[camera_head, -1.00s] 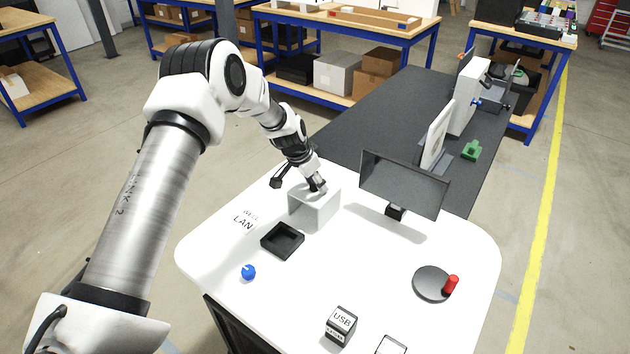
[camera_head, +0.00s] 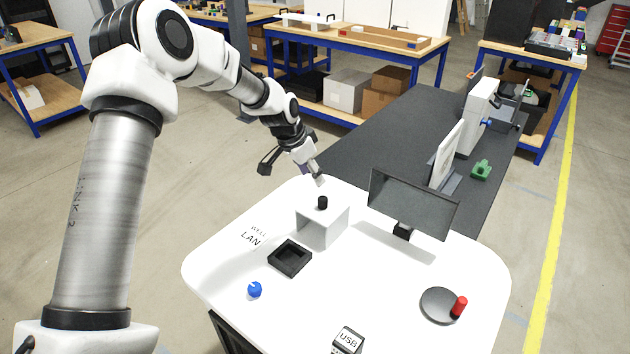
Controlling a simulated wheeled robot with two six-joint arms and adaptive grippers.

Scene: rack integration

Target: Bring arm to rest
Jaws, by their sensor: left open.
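My left gripper (camera_head: 292,172) is open and holds nothing. It hangs above the far left edge of the white table (camera_head: 370,300), up and to the left of a white block (camera_head: 322,222). A small black cylinder (camera_head: 323,202) stands on top of the block, apart from the gripper. My left arm (camera_head: 105,200) comes in from the left and reaches over with its elbow high. My right gripper does not show.
On the white table are a black square tray (camera_head: 290,258), a blue knob (camera_head: 255,290), a USB box (camera_head: 347,340), a monitor (camera_head: 412,203) and a grey disc (camera_head: 438,304) with a red cylinder (camera_head: 459,306). A dark table (camera_head: 400,125) adjoins behind.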

